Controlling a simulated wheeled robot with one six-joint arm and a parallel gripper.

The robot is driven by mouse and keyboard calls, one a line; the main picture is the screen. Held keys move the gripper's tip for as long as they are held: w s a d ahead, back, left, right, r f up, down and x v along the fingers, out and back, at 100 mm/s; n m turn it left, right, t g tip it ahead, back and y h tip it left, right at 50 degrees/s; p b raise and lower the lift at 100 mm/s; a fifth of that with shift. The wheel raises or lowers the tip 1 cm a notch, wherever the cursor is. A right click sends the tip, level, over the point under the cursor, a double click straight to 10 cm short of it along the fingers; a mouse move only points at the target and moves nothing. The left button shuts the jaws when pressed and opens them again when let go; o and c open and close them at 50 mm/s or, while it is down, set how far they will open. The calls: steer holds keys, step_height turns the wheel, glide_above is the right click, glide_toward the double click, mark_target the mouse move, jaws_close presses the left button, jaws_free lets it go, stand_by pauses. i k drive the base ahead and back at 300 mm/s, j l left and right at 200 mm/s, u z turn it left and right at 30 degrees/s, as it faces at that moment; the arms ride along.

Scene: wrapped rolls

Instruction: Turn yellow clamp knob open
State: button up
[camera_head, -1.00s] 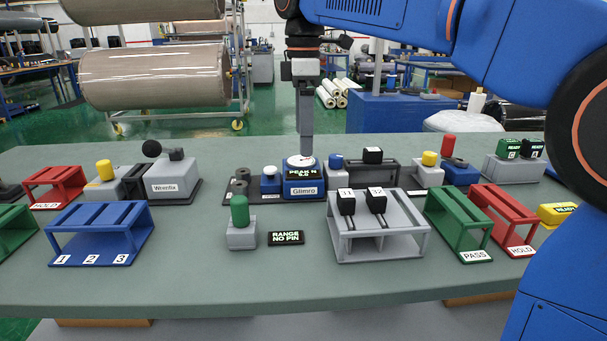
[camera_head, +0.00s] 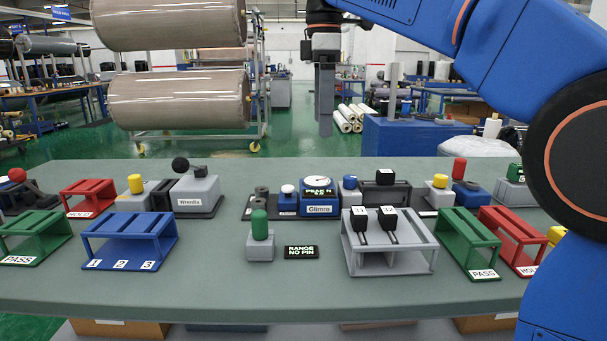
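Two yellow knobs stand on the table. The left yellow knob (camera_head: 135,184) sits on a grey block beside the Wrenfix unit. The right yellow knob (camera_head: 440,181) sits on a grey block right of the centre, beside a red knob on a blue base. I cannot tell from the view which one is the clamp knob, or how far either is turned. My gripper (camera_head: 326,130) points down, above and behind the Glimro gauge (camera_head: 318,198), apart from both yellow knobs. Its fingers overlap in this view, so their gap cannot be seen. No held object is visible.
The front strip of the table (camera_head: 260,300) is clear. A green knob (camera_head: 259,223), a RANGE NO PIN display (camera_head: 301,252) and a grey rack (camera_head: 400,262) stand mid-table. Blue (camera_head: 135,250), green (camera_head: 465,235) and red (camera_head: 515,225) racks flank them.

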mark_target(440, 181)
steer(key=k, duration=0.85)
